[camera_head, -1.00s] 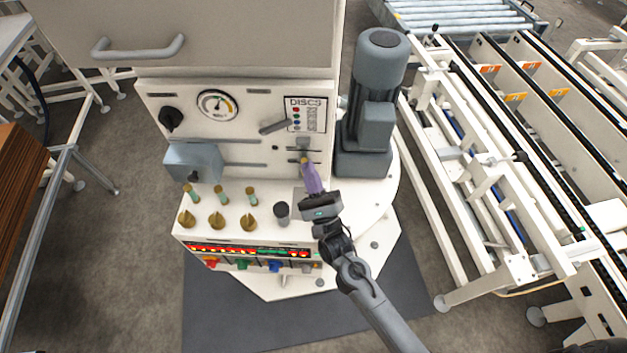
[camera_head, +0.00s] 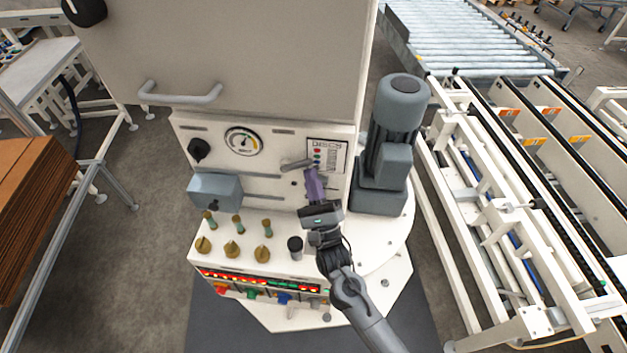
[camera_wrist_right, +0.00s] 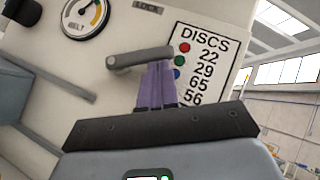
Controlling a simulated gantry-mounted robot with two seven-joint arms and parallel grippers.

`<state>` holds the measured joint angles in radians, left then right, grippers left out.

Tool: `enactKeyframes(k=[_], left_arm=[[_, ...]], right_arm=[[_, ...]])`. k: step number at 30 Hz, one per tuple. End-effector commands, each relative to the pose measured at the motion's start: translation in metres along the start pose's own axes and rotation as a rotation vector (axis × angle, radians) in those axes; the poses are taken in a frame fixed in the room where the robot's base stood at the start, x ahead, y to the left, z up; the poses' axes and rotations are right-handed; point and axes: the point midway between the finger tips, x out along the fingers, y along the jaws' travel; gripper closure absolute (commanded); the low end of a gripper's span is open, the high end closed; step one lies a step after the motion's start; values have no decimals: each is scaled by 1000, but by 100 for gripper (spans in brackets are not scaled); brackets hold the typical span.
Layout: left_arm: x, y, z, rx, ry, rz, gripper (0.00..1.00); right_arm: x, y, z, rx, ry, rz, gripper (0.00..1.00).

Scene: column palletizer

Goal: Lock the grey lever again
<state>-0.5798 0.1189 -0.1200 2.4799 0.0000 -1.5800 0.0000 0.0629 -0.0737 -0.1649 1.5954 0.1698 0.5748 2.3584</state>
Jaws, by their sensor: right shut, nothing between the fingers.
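The grey lever (camera_head: 297,164) is on the white machine panel (camera_head: 245,172), below and right of the dial. It slants slightly, its right end higher, and it also shows in the wrist view (camera_wrist_right: 138,58). My right gripper (camera_head: 311,172) has purple fingers that are shut and empty. In the wrist view its fingertips (camera_wrist_right: 157,66) are just below the lever's right end. I cannot tell whether they touch it. My left gripper is not in view.
A DISCS label (camera_head: 326,155) is right of the lever, and the dial gauge (camera_head: 242,141) is to its left. A grey motor (camera_head: 393,130) stands close on the right.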

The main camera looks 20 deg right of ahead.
Motion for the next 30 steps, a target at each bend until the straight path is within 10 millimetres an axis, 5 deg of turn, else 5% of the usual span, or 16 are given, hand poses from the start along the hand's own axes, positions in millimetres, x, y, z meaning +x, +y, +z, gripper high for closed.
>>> enactKeyframes(k=[30], left_arm=[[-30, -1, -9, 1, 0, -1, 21]], right_arm=[[9, -3, 11, -102, -5, 110, 100]])
